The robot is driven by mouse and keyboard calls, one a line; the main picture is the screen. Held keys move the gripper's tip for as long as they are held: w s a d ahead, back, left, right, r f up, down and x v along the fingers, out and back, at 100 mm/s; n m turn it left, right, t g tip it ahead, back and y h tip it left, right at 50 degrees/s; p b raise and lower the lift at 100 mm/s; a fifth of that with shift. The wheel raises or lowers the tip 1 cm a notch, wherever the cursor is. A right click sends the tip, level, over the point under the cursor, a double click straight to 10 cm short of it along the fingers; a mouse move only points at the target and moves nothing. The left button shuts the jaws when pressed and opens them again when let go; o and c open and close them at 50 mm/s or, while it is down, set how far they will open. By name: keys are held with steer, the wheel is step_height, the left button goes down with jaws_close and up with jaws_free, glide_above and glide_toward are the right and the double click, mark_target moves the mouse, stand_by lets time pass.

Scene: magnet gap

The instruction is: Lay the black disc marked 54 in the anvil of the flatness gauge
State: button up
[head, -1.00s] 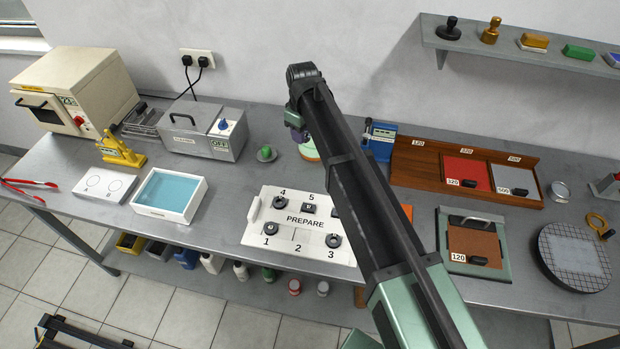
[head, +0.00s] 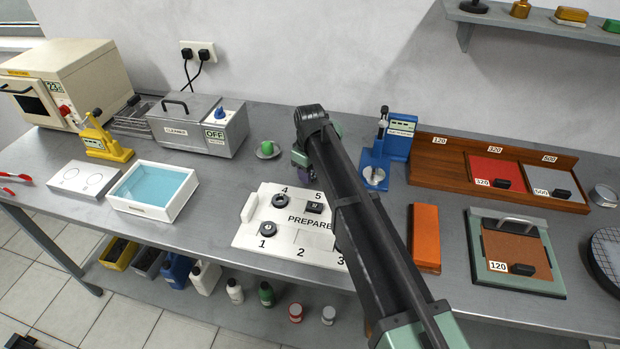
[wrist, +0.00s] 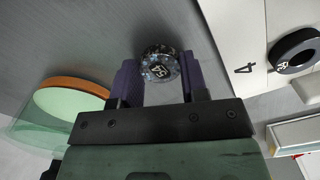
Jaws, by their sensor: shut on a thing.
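My gripper (wrist: 160,80) is shut on a dark, mottled disc (wrist: 161,67) whose face reads 54 in the wrist view. The disc sits between the purple jaws. In the head view my gripper (head: 303,165) is left of the arm, behind the white PREPARE board, and the disc cannot be made out. A blue gauge (head: 398,137) with a small display and a round silver anvil (head: 375,177) stands to the right of the arm. The anvil looks empty. A yellow gauge (head: 100,140) stands at the far left. I cannot read either gauge's label.
The numbered PREPARE board (head: 270,246) carries several dark rings or discs. A blue-filled white tray (head: 152,190), a cleaner box (head: 197,130) and a green-topped dish (head: 267,149) are left. An orange block (head: 426,237) and abrasive trays (head: 440,165) are right. A round green pad (wrist: 70,100) shows beside my gripper.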

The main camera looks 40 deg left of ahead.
steer(key=o, duration=0.5)
steer(key=shift+f, duration=0.15)
steer(key=o, duration=0.4)
steer(key=shift+o, duration=0.2)
step_height(320, 180, up, 13)
steer(key=p, duration=1.2)
steer(key=shift+f, duration=0.2)
